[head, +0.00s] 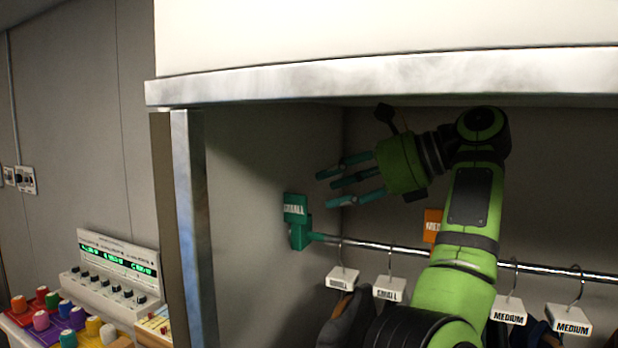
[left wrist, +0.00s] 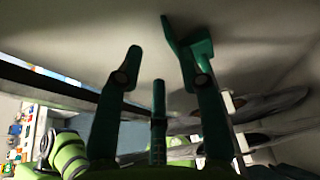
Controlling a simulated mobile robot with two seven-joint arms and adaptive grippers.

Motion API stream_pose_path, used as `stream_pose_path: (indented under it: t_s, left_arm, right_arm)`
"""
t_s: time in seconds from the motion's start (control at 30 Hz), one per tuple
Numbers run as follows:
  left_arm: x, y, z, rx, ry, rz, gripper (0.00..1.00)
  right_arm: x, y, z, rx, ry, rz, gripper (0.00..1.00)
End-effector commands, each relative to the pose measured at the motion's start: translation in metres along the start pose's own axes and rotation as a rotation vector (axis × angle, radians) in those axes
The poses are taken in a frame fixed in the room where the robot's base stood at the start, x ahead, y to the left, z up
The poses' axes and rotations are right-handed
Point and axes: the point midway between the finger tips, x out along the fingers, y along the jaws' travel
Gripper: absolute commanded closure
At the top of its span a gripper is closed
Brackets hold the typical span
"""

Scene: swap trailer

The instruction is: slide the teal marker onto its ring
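The teal marker (head: 295,206), a small plate lettered SMALL, stands upright at the left end of the metal rail. Just below it is a teal block (head: 300,236) at the rail's end; I cannot tell whether this is the ring or part of the marker. My left gripper (head: 327,189) is open with nothing between its fingers. It is above the rail, with its fingertips pointing left, to the right of the marker and apparently apart from it. In the left wrist view its fingers are spread, and a teal shape (left wrist: 174,36) shows by the right finger. My right gripper is out of view.
The metal rail (head: 385,246) carries hangers with white SMALL tags (head: 342,278) and MEDIUM tags (head: 509,311). An orange marker (head: 431,226) is partly hidden behind my arm. The compartment's side wall (head: 245,200) is close on the left. A control panel and coloured spools stand outside.

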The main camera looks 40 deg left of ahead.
Motion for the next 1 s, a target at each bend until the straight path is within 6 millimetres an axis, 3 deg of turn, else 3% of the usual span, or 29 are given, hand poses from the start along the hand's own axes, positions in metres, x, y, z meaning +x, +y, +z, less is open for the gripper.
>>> stream_pose_path:
  t_s: [0.53,0.93,1.0]
  left_arm:
    - [0.062,-0.002,-0.001,0.009,0.006,-0.002,0.61]
    - [0.071,-0.002,-0.002,0.008,0.004,-0.003,0.61]
    - [0.070,-0.002,-0.002,0.008,0.004,-0.003,0.89]
  right_arm:
    - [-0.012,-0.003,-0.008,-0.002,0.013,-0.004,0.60]
    - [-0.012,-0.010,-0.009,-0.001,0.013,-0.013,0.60]
    - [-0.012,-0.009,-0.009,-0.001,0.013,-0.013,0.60]
